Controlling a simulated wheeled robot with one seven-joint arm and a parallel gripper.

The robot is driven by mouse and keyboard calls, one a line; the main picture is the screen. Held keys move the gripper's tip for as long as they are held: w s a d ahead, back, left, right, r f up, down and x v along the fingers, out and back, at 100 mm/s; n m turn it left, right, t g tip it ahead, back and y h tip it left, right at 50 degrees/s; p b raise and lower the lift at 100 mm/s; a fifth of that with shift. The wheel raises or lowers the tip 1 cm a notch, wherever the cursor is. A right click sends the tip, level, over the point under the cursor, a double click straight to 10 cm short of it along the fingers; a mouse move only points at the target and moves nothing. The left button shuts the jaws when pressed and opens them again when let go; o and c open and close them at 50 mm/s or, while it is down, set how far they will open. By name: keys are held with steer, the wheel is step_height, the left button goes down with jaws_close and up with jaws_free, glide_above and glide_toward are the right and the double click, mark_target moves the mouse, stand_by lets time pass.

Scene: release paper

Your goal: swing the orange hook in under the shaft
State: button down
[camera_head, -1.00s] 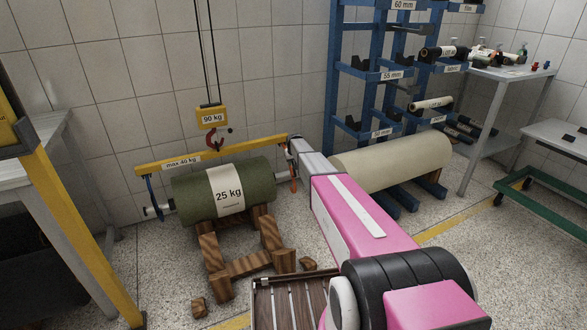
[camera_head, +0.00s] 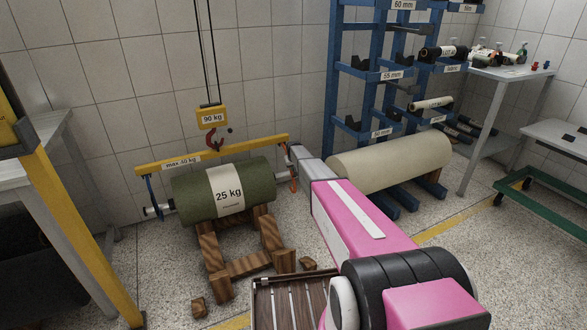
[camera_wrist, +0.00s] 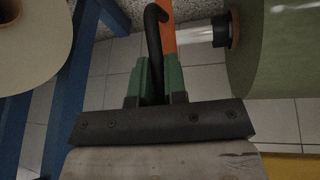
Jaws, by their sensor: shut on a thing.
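The orange hook (camera_head: 293,180) hangs from the right end of the yellow beam (camera_head: 210,155), beside the right end of the green 25 kg roll (camera_head: 257,187). In the wrist view, the orange hook (camera_wrist: 167,30) stands by the silver shaft (camera_wrist: 194,35), which sticks out of the green roll (camera_wrist: 280,50). Whether the hook is under the shaft cannot be told. My gripper (camera_wrist: 158,80) has its green fingers closed around a dark curved part at the hook. In the head view the fingertips are hidden. At the left end, a blue hook (camera_head: 150,187) hangs by the shaft (camera_head: 150,212).
The roll rests on a wooden cradle (camera_head: 248,264). A crane block marked 90 kg (camera_head: 212,117) with a red hook hangs above the beam. A cream roll (camera_head: 390,160) and blue rack (camera_head: 334,70) stand close on the right. A wooden slatted surface (camera_head: 262,305) is in front.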

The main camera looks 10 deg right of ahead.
steer(key=shift+f, duration=0.1)
steer(key=shift+w+f+t, duration=0.2)
steer(key=shift+f+t, duration=0.2)
steer(key=shift+f, duration=0.1)
steer(key=w+a+f+t+y, duration=0.1)
steer(key=w+a+f+t, duration=0.1)
steer(key=w+f+t, duration=0.3)
steer(key=shift+w+f+m+y, duration=0.3)
steer(key=shift+w+f+y, duration=0.15)
steer(key=shift+f, duration=0.25)
steer(key=shift+w+t, duration=0.1)
steer(key=shift+t, duration=0.2)
steer(key=c, duration=1.2)
jaws_free()
steer(key=shift+o, duration=0.2)
